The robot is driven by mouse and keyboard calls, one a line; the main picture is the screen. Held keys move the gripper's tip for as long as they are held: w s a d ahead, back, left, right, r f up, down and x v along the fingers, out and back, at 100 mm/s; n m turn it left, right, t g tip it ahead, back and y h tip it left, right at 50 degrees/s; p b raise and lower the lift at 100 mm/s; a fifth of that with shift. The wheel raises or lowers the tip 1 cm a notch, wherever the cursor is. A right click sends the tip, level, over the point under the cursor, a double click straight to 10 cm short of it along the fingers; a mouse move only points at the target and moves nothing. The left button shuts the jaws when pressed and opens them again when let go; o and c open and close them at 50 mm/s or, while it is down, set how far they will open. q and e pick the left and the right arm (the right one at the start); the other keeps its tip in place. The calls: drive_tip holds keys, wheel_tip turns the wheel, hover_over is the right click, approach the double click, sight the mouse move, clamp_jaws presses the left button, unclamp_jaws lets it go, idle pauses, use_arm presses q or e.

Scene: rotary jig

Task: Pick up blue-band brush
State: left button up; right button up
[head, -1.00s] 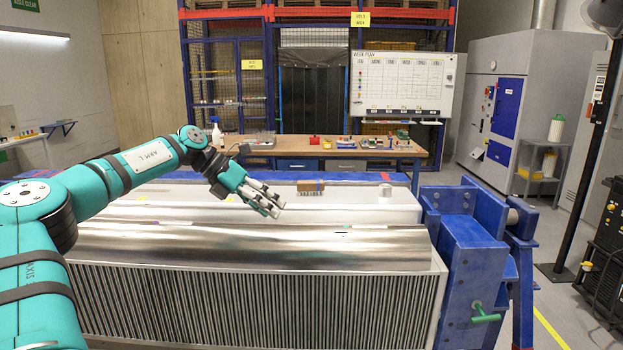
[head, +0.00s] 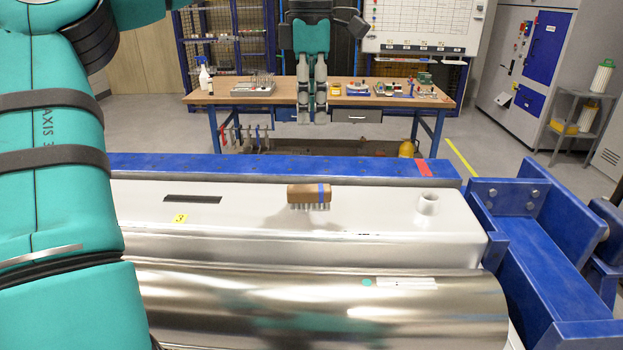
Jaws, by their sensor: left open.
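The blue-band brush (head: 309,196) lies on the white top surface of the jig's workpiece (head: 370,215), in the middle of the head view. It has a brown wooden back, a blue band near its right end, and bristles facing down. My left gripper (head: 312,117) hangs above the brush in the picture, fingers pointing straight down, with a clear gap between fingertips and brush. It is open and empty. My right gripper is out of view.
A white short cylinder (head: 427,204) stands right of the brush. A dark strip (head: 192,199) and a yellow tag (head: 180,218) lie to its left. The blue jig frame (head: 545,235) rises at right. A workbench (head: 240,97) stands behind.

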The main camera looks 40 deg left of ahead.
use_arm(q)
wheel_tip(320, 180, down, 6)
drive_tip(key=p, duration=0.1)
hover_over(309, 187)
drive_tip(key=f, duration=0.4)
drive_tip(key=shift+s+d+f, duration=0.1)
drive_tip(key=shift+d+f, duration=0.15)
drive_tip(key=shift+f, duration=0.65)
drive_tip(key=shift+f+p, duration=0.25)
drive_tip(key=shift+p, duration=0.15)
drive_tip(key=f, duration=0.1)
drive_tip(key=f+p, duration=0.1)
drive_tip(key=f, duration=0.1)
drive_tip(key=shift+a+f, duration=0.25)
drive_tip(key=shift+f, duration=0.05)
drive_tip(key=shift+a+f+p, duration=0.1)
drive_tip(key=shift+f+p, duration=0.2)
drive_tip(key=shift+f, duration=0.2)
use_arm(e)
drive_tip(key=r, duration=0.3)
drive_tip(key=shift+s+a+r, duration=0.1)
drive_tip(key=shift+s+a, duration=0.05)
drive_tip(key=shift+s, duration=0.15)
use_arm(q)
drive_tip(key=shift+f+b, duration=0.2)
drive_tip(key=shift+b, duration=0.25)
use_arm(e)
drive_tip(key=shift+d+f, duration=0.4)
